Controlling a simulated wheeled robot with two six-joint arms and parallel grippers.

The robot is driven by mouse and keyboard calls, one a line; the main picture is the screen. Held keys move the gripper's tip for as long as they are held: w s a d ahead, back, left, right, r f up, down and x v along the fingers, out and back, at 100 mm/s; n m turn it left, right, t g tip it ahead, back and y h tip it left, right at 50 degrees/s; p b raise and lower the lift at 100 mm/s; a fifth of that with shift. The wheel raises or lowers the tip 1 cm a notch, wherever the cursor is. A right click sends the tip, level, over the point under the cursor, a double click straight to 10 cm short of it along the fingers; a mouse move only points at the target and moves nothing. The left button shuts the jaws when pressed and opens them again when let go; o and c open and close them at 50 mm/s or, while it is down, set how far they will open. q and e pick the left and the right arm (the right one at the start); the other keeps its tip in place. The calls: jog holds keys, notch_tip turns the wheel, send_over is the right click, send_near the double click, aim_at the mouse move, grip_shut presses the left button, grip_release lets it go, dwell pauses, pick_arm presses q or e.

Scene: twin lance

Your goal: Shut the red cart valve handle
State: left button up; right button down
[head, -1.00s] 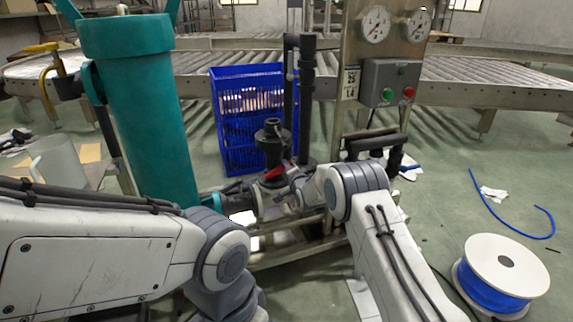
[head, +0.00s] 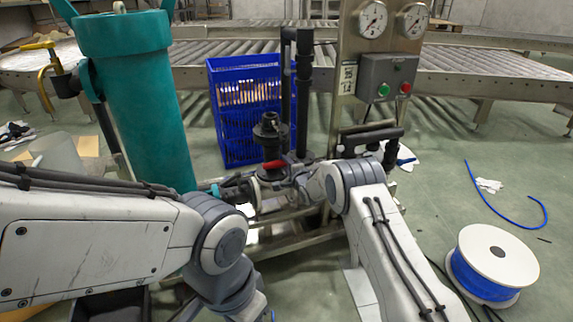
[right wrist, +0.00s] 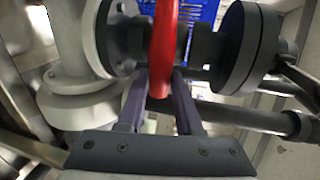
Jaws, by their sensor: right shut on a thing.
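The red valve handle (head: 273,166) sits on the dark pipework of the cart in the middle of the head view. In the right wrist view the red handle (right wrist: 164,45) stands upright between the fingers of my right gripper (right wrist: 160,78). The gripper is shut on the handle's near end. In the head view my right gripper (head: 295,180) is small and partly hidden by its own wrist, just right of the handle. My left arm comes in from the left and bends downward; its gripper is not in view.
Dark flanged pipe (right wrist: 245,48) lies close right of the fingers, grey pipe (right wrist: 75,45) close left. A teal tank (head: 135,100) stands left of the valve, a blue crate (head: 232,120) behind. A blue hose spool (head: 490,265) stands on the floor at right.

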jog(key=c, duration=0.6)
grip_release()
jog(key=shift+s, duration=0.1)
jog(key=p+v, duration=0.5)
jog(key=v, duration=0.5)
jog(key=shift+d, duration=0.15)
jog(key=shift+s, duration=0.1)
